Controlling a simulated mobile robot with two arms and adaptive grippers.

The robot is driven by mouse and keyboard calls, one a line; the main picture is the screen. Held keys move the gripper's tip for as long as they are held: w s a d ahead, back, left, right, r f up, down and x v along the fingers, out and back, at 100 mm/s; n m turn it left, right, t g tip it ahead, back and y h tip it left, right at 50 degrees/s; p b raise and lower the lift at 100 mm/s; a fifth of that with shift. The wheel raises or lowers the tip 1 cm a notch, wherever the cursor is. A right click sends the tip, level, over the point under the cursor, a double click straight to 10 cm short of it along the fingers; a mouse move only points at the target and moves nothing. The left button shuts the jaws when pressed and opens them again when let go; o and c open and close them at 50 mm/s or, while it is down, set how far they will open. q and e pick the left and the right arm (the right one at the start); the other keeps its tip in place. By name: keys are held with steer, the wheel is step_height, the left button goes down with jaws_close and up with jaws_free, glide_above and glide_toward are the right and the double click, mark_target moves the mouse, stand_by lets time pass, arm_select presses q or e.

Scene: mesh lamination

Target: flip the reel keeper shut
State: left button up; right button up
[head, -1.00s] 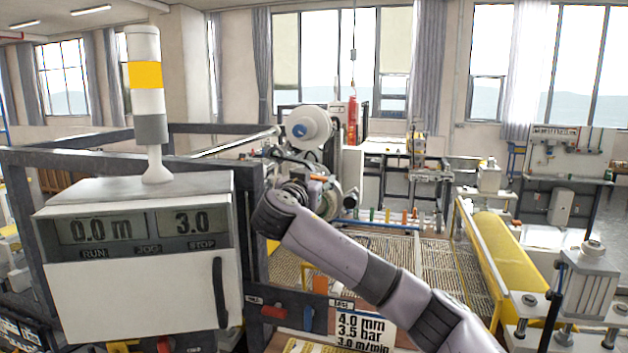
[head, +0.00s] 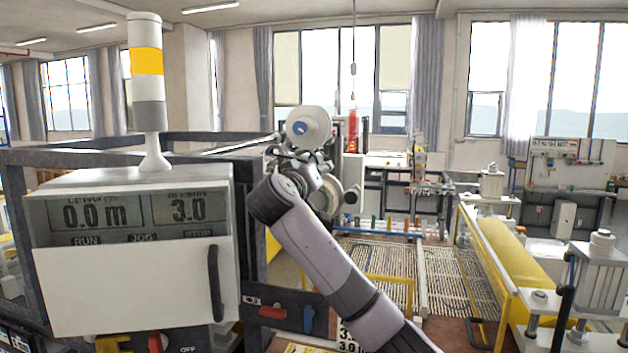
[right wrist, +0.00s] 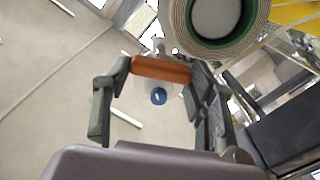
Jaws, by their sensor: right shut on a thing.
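My right gripper (right wrist: 160,78) is shut on an orange bar (right wrist: 160,68), which lies crosswise between its fingers in the right wrist view. The bar looks like the reel keeper's handle, but the keeper's body cannot be made out. In the head view my right gripper (head: 308,163) is just below a white reel with a blue hub (head: 308,127); its fingers are small and partly hidden by the wrist. My left gripper is not in view.
A wound roll with a green core (right wrist: 216,20) is close above the fingers in the right wrist view. A white control box (head: 135,290) with a signal lamp (head: 147,90) stands at left. A yellow roller (head: 520,265) lies at right beside the slatted bed (head: 455,285).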

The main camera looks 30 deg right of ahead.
steer(key=n+p, duration=0.1)
steer(key=n, duration=0.4)
steer(key=n+p, duration=0.2)
steer(key=n, duration=0.4)
steer(key=shift+w+a+r, duration=0.1)
steer(key=shift+a, duration=0.05)
stand_by(0.6)
steer(key=o, duration=1.1)
steer(key=shift+o, duration=0.2)
steer(key=shift+f, duration=0.2)
